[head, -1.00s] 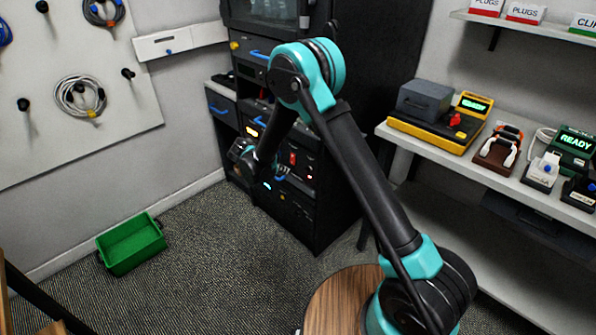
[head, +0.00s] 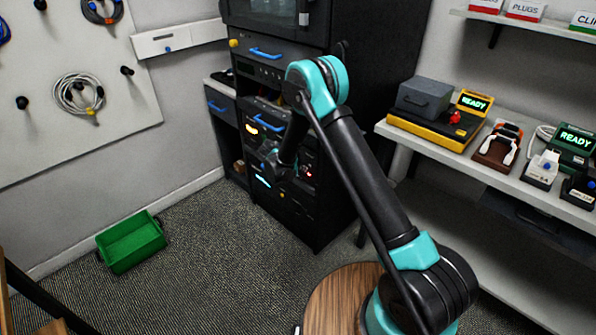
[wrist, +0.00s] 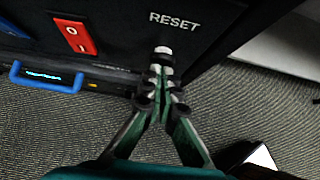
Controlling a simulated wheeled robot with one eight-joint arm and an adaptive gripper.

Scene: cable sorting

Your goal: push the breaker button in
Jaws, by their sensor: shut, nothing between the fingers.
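The breaker button (wrist: 162,50) is a small white round knob below the word RESET on a black panel, in the wrist view. My gripper (wrist: 161,71) is shut and empty. Its closed fingertips are right at the button, covering its lower side. I cannot tell whether they touch it or how far in the button sits. In the head view my gripper (head: 279,174) is in front of the black cabinet (head: 322,213), and the button cannot be made out there.
A red rocker switch (wrist: 73,36) is left of the button. A blue handle (wrist: 42,78) around a lit display is lower left. The panel's right edge is close to the button. A green bin (head: 132,243) is on the floor. A shelf (head: 455,160) with devices stands right.

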